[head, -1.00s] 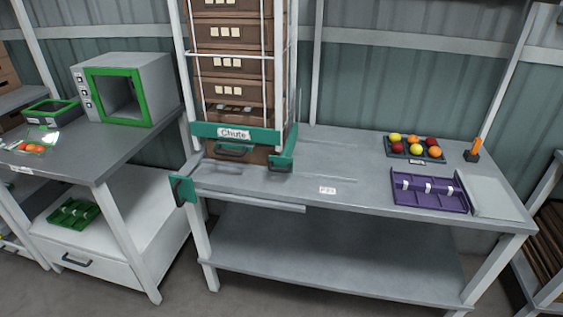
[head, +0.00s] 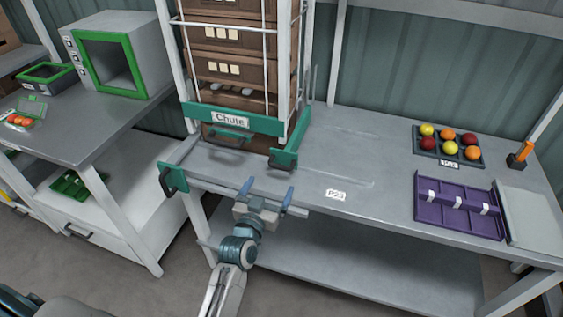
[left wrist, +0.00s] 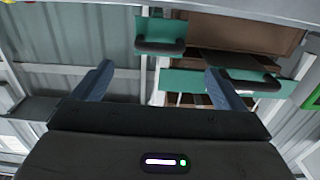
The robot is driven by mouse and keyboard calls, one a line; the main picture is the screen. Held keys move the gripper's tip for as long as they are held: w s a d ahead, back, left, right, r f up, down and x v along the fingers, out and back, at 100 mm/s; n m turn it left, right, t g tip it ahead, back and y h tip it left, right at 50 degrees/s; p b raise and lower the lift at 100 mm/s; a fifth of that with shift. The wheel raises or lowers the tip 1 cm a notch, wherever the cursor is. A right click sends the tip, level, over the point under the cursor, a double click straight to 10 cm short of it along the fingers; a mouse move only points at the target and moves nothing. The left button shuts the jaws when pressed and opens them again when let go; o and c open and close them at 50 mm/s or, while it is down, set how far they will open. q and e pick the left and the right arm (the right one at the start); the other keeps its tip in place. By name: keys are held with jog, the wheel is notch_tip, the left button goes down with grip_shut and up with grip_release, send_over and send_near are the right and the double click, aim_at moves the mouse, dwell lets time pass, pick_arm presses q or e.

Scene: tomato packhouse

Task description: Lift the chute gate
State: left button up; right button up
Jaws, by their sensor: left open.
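The chute gate (head: 240,122) is a green bar with a "Chute" label, set across the foot of a rack of stacked brown crates. A dark handle (head: 229,137) is on its front. In the left wrist view the gate's green plate (left wrist: 185,82) and a dark handle (left wrist: 250,84) show beyond the fingers. My left gripper (head: 268,193) is open and empty at the table's front edge, below and in front of the gate, and apart from it. It also shows in the left wrist view (left wrist: 158,82). My right gripper is not in view.
Green brackets with dark handles stand at the table's front left (head: 172,177) and right of the gate (head: 287,150). A purple tray (head: 455,224) and a dark tray of colored tomatoes (head: 427,148) lie at the right. The table's middle is clear. A green-framed box (head: 116,86) stands on the left bench.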

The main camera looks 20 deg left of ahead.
aim_at(279, 165)
pick_arm(q)
jog(key=w+p, duration=0.2)
jog(key=w, duration=0.5)
jog(key=shift+w+d, duration=0.15)
jog(key=shift+w, duration=1)
jog(key=shift+f, duration=0.1)
jog(key=shift+c, duration=0.4)
jog(key=c, duration=1.2)
jog(key=shift+r+p, duration=0.5)
jog(key=shift+c, duration=0.2)
notch_tip(279, 165, up, 10)
jog(key=p, duration=0.7)
jog(key=shift+r+p, duration=0.15)
jog(key=shift+p, duration=0.25)
